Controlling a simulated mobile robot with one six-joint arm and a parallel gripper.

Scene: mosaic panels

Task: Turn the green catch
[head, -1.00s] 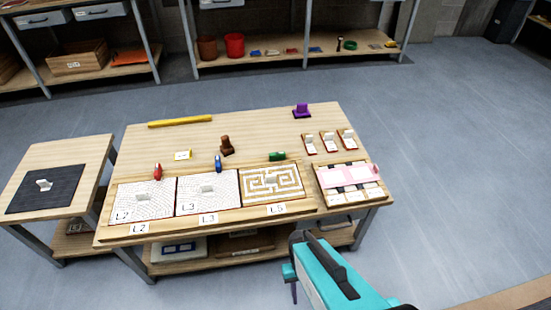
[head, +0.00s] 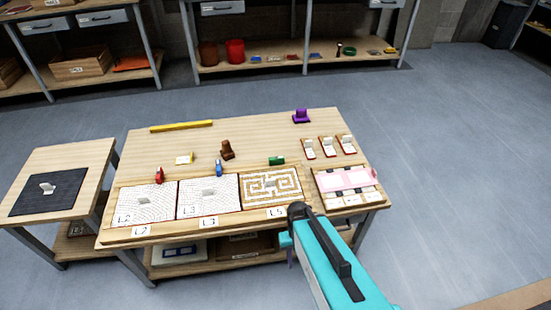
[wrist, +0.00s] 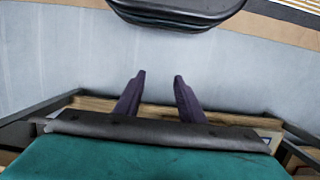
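The green catch (head: 277,160) is a small block at the back edge of the L5 maze panel (head: 290,200) in the head view. My gripper (wrist: 159,78) shows in the wrist view as two purple fingers, apart, with nothing between them. In the head view my teal and black arm reaches in from the lower right to the table's front edge, and the fingers are mostly hidden behind it. The gripper is in front of the panel and well short of the catch. The wrist view does not show the catch.
A red catch (head: 159,175) and a blue catch (head: 219,168) stand behind the L2 and L3 panels. A brown piece (head: 227,150), a yellow bar (head: 181,126) and a purple piece (head: 301,116) stand farther back. A pink panel (head: 344,180) lies to the right.

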